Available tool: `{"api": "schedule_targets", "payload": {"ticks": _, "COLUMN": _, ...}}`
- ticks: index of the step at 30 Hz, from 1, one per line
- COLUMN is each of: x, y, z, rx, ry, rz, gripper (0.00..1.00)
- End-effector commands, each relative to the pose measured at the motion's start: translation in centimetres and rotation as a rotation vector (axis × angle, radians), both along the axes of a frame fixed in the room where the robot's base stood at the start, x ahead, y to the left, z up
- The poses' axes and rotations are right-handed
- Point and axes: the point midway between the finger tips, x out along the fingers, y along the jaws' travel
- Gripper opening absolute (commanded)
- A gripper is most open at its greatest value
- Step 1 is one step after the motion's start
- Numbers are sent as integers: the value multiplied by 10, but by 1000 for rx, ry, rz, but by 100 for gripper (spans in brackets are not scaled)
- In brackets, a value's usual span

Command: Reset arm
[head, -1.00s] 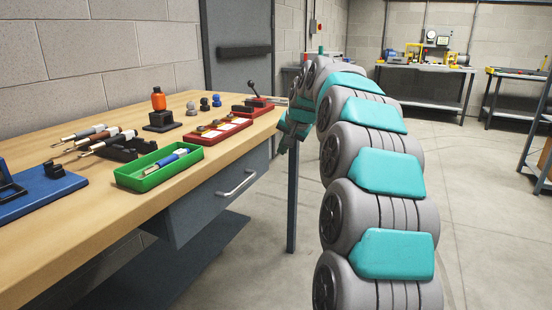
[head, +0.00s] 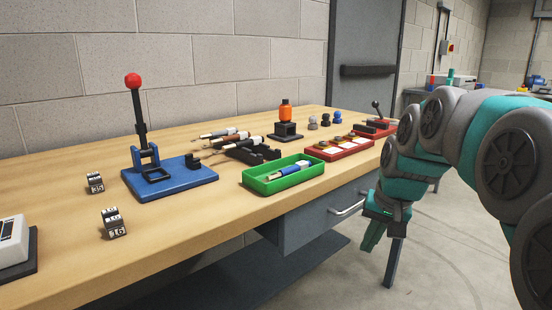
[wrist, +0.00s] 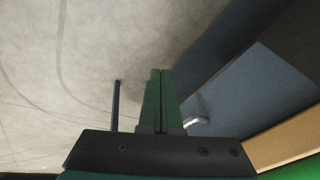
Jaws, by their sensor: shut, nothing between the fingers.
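My gripper (head: 373,236) hangs at the end of my grey and teal arm, off the front edge of the workbench, with its fingers pointing down. In the wrist view its two green fingers (wrist: 160,88) lie together, shut with nothing between them. Below them the wrist view shows bare concrete floor. The gripper touches no object that I can see. In the head view the arm arcs in from the right side of the picture.
The wooden workbench (head: 205,243) holds a green tray (head: 262,189) with a screwdriver-like tool, a red tray (head: 338,153), a blue lever press (head: 170,187) and two number blocks. A drawer handle (head: 347,208) juts from the bench front. Floor right of the bench is clear.

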Motion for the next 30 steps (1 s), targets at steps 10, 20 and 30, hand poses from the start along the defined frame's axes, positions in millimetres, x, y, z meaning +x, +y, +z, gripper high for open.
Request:
{"api": "schedule_targets", "payload": {"ticks": 10, "x": -179, "y": 46, "z": -85, "rx": -88, "ry": 254, "rz": 238, "gripper": 0}}
{"api": "schedule_targets", "payload": {"ticks": 20, "x": -293, "y": 46, "z": -137, "rx": -127, "ry": 410, "rz": 353, "gripper": 0}}
{"api": "schedule_targets", "payload": {"ticks": 30, "x": -301, "y": 46, "z": -141, "rx": -130, "ry": 421, "rz": 362, "gripper": 0}}
